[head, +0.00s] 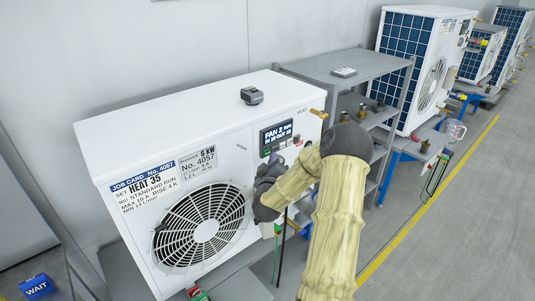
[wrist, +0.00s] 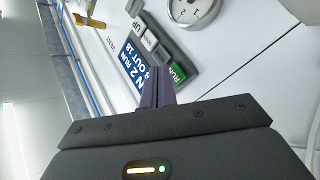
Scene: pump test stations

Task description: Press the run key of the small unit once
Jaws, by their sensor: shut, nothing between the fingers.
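The near white single-fan unit (head: 170,125) carries a job card (head: 143,184) numbered 4057 with SET HEAT 35, and a 6 kW plate (head: 198,165). Its dark display (head: 276,137) reads FAN 2 RUN and shows in the wrist view (wrist: 134,68). Below the display is a key strip with grey keys (wrist: 150,41) and a green RUN key (wrist: 178,73). My gripper (wrist: 156,80) is shut and empty, its purple fingertips close beside the RUN key. I cannot tell whether they touch it. In the head view my gripper (head: 273,160) is at the panel, partly hidden by my wrist.
A round gauge (wrist: 192,8) sits beside the key strip. A brass valve (head: 318,113) sticks out at the unit's right edge. A small dark device (head: 252,96) lies on top. A grey shelf rack (head: 345,65) and larger units (head: 410,70) stand behind.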

